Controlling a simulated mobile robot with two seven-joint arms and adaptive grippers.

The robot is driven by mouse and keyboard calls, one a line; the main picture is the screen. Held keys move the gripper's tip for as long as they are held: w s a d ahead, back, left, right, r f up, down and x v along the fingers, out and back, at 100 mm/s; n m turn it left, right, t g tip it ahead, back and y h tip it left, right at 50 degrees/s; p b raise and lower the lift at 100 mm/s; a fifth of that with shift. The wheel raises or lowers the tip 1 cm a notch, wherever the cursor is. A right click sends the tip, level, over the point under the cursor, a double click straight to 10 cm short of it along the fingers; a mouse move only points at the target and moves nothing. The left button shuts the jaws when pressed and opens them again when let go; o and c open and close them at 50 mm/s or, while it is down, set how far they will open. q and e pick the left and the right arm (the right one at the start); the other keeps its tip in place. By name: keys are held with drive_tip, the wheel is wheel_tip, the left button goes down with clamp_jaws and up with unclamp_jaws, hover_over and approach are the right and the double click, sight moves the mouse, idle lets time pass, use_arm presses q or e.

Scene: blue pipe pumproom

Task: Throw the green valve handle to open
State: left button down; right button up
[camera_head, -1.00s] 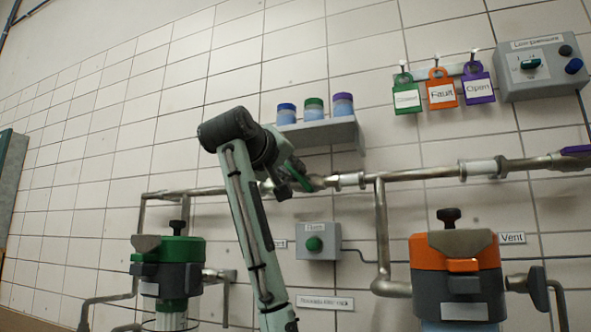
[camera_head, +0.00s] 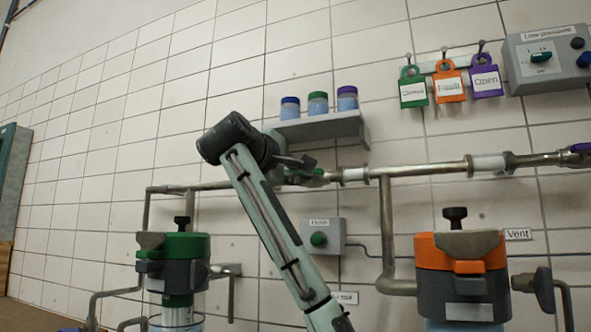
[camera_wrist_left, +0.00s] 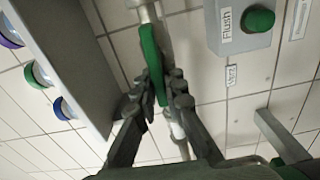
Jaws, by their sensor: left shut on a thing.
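The green valve handle (camera_wrist_left: 149,48) is a flat lever on the grey wall pipe (camera_head: 426,170). In the left wrist view it runs roughly along the pipe, its free end between my fingers. In the head view only a small green part (camera_head: 318,174) shows beside the gripper. My left gripper (camera_wrist_left: 160,98) is shut on the handle, with dark fingers on both sides of it. In the head view the gripper (camera_head: 300,168) is at the pipe below the shelf, partly hidden by my wrist. My right gripper is in neither view.
A shelf (camera_head: 318,128) with three lidded jars is just above the gripper. A grey box with a green Flush button (camera_head: 319,239) is below. Tags (camera_head: 449,84) hang at upper right. A green-topped unit (camera_head: 172,246) and an orange-topped unit (camera_head: 461,252) stand below the pipe.

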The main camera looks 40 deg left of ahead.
use_arm(q)
drive_tip(key=shift+f+n, duration=0.1)
drive_tip(key=shift+n, duration=0.3)
drive_tip(key=c, duration=1.6)
unclamp_jaws()
drive_tip(key=v, duration=1.2)
